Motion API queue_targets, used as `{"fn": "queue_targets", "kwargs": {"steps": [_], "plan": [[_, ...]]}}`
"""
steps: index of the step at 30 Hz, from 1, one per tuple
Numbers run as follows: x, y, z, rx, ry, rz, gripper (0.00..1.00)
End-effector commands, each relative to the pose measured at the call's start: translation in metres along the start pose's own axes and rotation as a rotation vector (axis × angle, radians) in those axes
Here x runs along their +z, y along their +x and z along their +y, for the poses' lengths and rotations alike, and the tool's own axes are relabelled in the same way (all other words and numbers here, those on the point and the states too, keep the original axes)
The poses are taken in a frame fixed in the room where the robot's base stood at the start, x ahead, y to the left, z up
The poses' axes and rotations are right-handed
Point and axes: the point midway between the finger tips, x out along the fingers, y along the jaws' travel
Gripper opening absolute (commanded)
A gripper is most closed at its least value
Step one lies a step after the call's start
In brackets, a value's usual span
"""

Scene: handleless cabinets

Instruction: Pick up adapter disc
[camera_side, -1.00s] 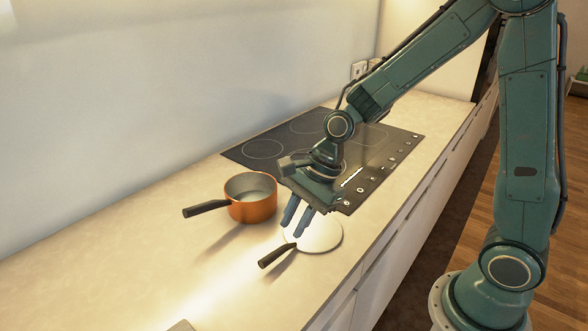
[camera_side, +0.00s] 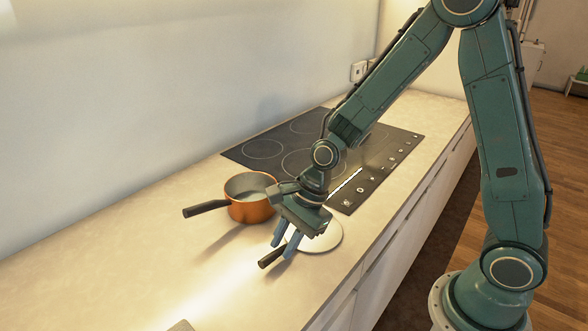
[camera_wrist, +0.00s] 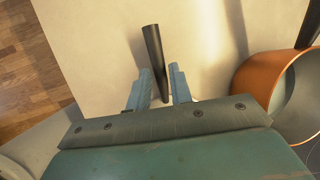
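The adapter disc (camera_side: 322,238) is a flat, pale round plate with a black handle (camera_side: 270,258), lying on the countertop. Its handle points to the lower left in the side view. My gripper (camera_side: 284,250) is open, with its two blue fingers pointing down at the handle. In the wrist view the black handle (camera_wrist: 154,58) stands out ahead of the fingers, its lower end lying between the two fingertips (camera_wrist: 160,86). I cannot tell whether the fingers touch the handle.
An orange pot (camera_side: 250,205) with a black handle stands just left of my gripper; it also shows at the right in the wrist view (camera_wrist: 262,78). A black cooktop (camera_side: 290,145) lies behind.

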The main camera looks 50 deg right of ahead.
Motion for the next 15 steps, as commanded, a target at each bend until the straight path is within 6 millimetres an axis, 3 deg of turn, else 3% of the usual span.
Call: {"fn": "queue_targets", "kwargs": {"steps": [6, 15], "plan": [[0.0002, 0.0124, 0.0001, 0.000, -0.001, 0.000, 0.21], [0.0001, 0.0130, 0.0000, 0.000, 0.000, 0.000, 0.21]]}}
